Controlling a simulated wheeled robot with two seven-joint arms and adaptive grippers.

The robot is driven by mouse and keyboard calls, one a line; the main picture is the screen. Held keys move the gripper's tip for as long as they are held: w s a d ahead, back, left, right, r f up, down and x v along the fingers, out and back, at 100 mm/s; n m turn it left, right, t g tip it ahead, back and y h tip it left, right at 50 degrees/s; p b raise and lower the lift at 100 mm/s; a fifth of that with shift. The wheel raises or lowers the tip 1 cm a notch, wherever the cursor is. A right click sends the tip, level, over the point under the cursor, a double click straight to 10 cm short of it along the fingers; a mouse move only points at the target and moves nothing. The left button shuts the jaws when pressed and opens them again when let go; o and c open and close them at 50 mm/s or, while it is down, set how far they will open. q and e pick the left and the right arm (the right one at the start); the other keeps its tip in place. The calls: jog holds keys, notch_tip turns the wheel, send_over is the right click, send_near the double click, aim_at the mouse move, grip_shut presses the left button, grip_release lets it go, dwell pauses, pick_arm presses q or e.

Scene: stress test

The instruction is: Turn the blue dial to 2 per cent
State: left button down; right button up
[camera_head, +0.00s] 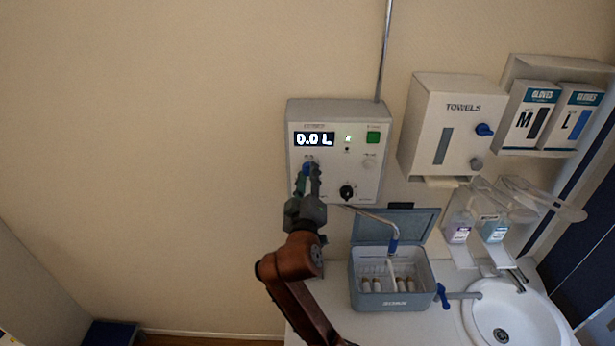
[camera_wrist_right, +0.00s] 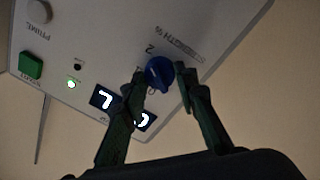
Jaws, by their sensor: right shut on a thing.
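My left gripper is not in view.
The box also has a green button (camera_head: 373,138), a pale knob (camera_head: 369,163) and a black knob (camera_head: 347,192). Below right stand an open grey cooler (camera_head: 392,300) with vials and a sink (camera_head: 512,320). A towel dispenser (camera_head: 452,120) hangs right. The wall to the left is clear.

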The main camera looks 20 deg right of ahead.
jog(key=o, duration=1.2)
jog(key=shift+c, duration=0.2)
jog(key=v, duration=1.2)
